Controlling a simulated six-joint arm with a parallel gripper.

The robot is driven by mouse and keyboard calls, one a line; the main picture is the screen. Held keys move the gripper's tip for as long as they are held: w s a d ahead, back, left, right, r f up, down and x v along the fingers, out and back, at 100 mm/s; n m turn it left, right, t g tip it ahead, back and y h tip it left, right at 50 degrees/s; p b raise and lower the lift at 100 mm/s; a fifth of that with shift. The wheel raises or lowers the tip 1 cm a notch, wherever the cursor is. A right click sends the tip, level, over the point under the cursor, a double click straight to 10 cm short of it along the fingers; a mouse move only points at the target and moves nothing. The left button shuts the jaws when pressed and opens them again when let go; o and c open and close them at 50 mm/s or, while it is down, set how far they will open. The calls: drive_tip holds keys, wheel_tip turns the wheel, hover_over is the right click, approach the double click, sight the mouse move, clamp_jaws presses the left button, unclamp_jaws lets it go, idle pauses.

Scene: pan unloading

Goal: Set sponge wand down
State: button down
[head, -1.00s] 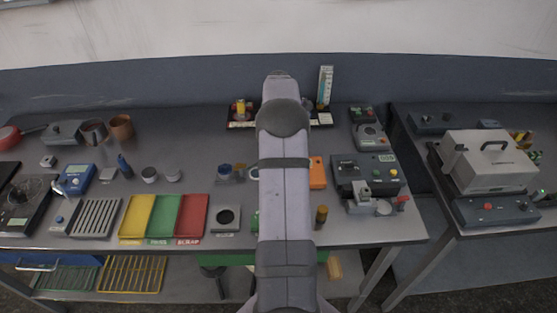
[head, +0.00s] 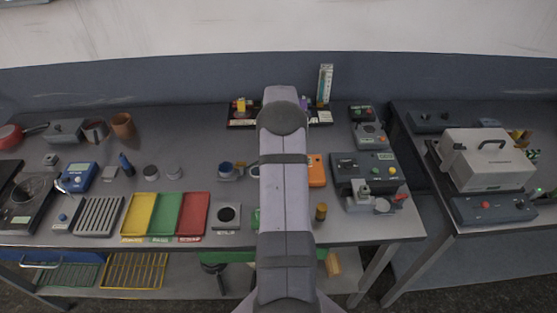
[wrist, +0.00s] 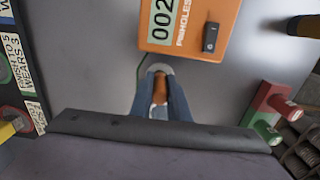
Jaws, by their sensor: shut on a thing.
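My gripper (wrist: 157,88) is in the wrist view, its two blue-grey fingers close together around a narrow brown-orange piece (wrist: 160,92), which I take to be the sponge wand. Most of the wand is hidden by the fingers and the dark bar across the wrist view. A light grey rounded edge (wrist: 158,67) shows just past the fingertips; I cannot tell whether it is part of the wand or a separate thing. In the head view my own arm hides the gripper and the wand.
An orange box (wrist: 190,22) lies just beyond the fingertips, also seen in the head view (head: 317,172). A black labelled tray (head: 240,122) is at the back. Red and green blocks (wrist: 268,108) are at the wrist view's right. Grey bench (wrist: 95,70) lies bare left of the fingers.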

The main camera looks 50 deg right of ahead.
drive_tip(key=c, duration=1.7)
unclamp_jaws()
wheel_tip(320, 180, up, 12)
drive_tip(key=b, duration=0.2)
drive_tip(key=shift+r+b, duration=0.2)
drive_tip(key=shift+b, duration=0.15)
drive_tip(key=a+m, duration=0.4)
drive_tip(key=a, duration=1.9)
drive_tip(key=s+a+f+m, duration=0.1)
drive_tip(key=s+a+f, duration=0.1)
drive_tip(key=s+a, duration=0.3)
drive_tip(key=s+a+f+m, duration=0.2)
drive_tip(key=s+a, duration=0.3)
drive_tip(key=s+a+f+m, duration=0.2)
drive_tip(key=s+a, duration=0.3)
drive_tip(key=a, duration=0.1)
drive_tip(key=shift+s+f, duration=0.25)
drive_tip(key=shift+s, duration=0.05)
